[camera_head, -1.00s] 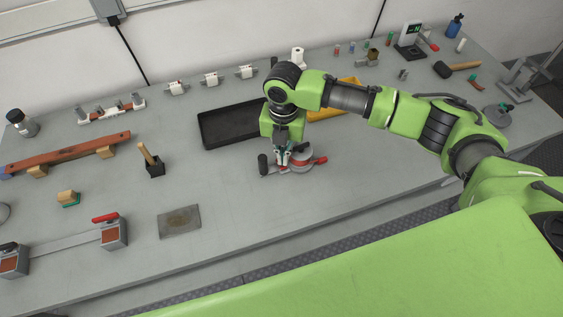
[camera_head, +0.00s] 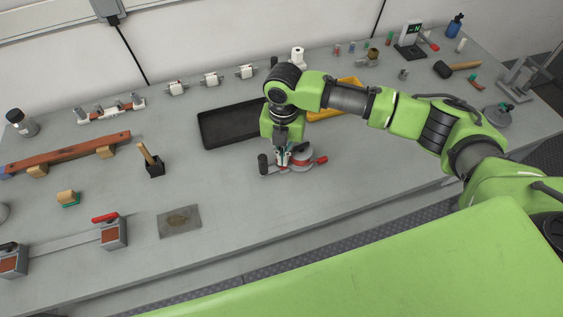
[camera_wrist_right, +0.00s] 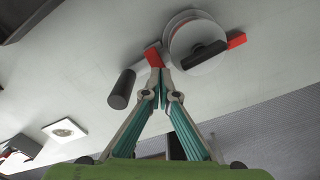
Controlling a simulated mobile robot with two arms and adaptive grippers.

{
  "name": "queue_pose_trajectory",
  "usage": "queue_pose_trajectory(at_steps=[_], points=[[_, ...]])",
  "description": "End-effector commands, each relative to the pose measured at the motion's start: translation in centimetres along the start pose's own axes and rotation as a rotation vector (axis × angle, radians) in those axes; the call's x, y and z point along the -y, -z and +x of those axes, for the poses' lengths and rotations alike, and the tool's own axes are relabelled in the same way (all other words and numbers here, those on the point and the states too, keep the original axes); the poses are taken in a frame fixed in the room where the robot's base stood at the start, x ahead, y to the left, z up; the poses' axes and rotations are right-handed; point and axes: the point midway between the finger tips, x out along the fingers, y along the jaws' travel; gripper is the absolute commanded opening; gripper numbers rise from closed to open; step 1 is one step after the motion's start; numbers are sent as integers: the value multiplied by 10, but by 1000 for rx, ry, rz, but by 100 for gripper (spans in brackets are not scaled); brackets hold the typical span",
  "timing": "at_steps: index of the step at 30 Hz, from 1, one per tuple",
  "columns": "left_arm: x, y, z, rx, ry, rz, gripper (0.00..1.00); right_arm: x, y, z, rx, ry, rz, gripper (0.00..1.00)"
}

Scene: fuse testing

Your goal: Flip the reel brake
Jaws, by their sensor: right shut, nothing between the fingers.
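The reel (camera_head: 303,160) is a round grey-white disc on the bench below my right gripper. A red lever end (camera_head: 320,160) sticks out at its right side and a black cylindrical handle (camera_head: 263,164) stands at its left. In the right wrist view the reel (camera_wrist_right: 183,30) has a dark bar across it, with one red piece (camera_wrist_right: 236,39) at its right edge and another red piece (camera_wrist_right: 153,56) at my fingertips. My right gripper (camera_wrist_right: 161,69) is shut and empty, its tips right by that second red piece; whether they touch is unclear. My left gripper is out of view.
A black tray (camera_head: 207,139) and a yellow tray (camera_head: 352,83) lie behind my right arm. A grey plate (camera_head: 180,221) and a black block with a wooden handle (camera_head: 154,166) are to the left. The bench right of the reel is clear.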

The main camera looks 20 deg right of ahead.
Motion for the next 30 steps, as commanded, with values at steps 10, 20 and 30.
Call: queue_pose_trajectory(at_steps=[10, 20, 30], points=[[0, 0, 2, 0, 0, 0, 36, 0, 0, 6, -1, 0, 0, 0], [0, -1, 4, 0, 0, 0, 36, 0, 0, 11, -1, 0, 0, 0], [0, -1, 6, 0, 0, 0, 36, 0, 0, 16, 0, 0, 0, 0]])
